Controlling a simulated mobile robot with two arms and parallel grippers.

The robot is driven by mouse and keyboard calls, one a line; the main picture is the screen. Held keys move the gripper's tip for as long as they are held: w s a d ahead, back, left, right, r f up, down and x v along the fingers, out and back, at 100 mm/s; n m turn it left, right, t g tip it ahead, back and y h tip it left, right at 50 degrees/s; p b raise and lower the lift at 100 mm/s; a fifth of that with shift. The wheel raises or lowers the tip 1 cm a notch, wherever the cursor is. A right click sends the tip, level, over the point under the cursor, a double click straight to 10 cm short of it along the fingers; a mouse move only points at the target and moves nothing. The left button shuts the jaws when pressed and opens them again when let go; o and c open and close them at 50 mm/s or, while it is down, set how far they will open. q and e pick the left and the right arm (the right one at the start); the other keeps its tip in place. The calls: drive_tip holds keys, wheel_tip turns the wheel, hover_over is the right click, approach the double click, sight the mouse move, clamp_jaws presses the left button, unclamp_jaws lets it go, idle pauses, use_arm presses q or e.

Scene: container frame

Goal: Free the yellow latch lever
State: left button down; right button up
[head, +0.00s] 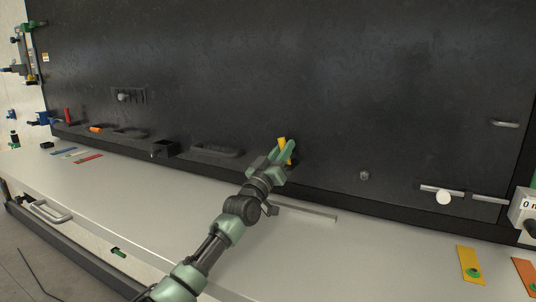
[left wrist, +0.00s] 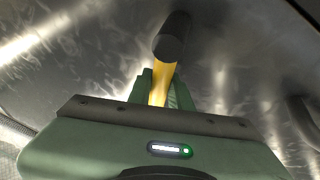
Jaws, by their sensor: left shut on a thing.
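The yellow latch lever (head: 282,144) stands out from the dark panel, just above the white ledge near the middle of the head view. My left gripper (head: 285,155) is at the lever, with its green fingers closed around it. In the left wrist view the yellow lever (left wrist: 161,82) lies between the two fingers (left wrist: 160,92). A dark round cylinder (left wrist: 173,38) sits at the lever's far end there. The fingers hide part of the lever. My right gripper is not in view.
A dark panel (head: 350,80) stands behind the white ledge (head: 130,195). A black box (head: 165,149) and a dark handle (head: 216,151) are left of my gripper. A small knob (head: 364,176) and a sliding bolt (head: 443,197) are to the right. Yellow tag (head: 470,265) lies at front right.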

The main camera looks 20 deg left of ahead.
use_arm(q)
drive_tip(key=shift+s+d+r+m+g+h+b, duration=0.1)
drive_tip(key=shift+d+m+g+h+b, duration=0.25)
drive_tip(key=shift+m+h+b, duration=0.7)
drive_tip(key=shift+d+r+m+g+h+b, duration=0.2)
drive_tip(key=shift+d+m+b, duration=0.3)
drive_tip(key=shift+m, duration=1.05)
drive_tip(key=shift+f, duration=0.1)
drive_tip(key=c, duration=1.3)
unclamp_jaws()
drive_tip(key=shift+f, duration=0.15)
drive_tip(key=shift+s+f, duration=0.2)
drive_tip(key=b+v, duration=0.2)
drive_tip(key=v, duration=0.5)
drive_tip(key=shift+r+b, duration=0.15)
drive_tip(key=shift+b, duration=0.2)
drive_tip(key=shift+s+a, duration=0.15)
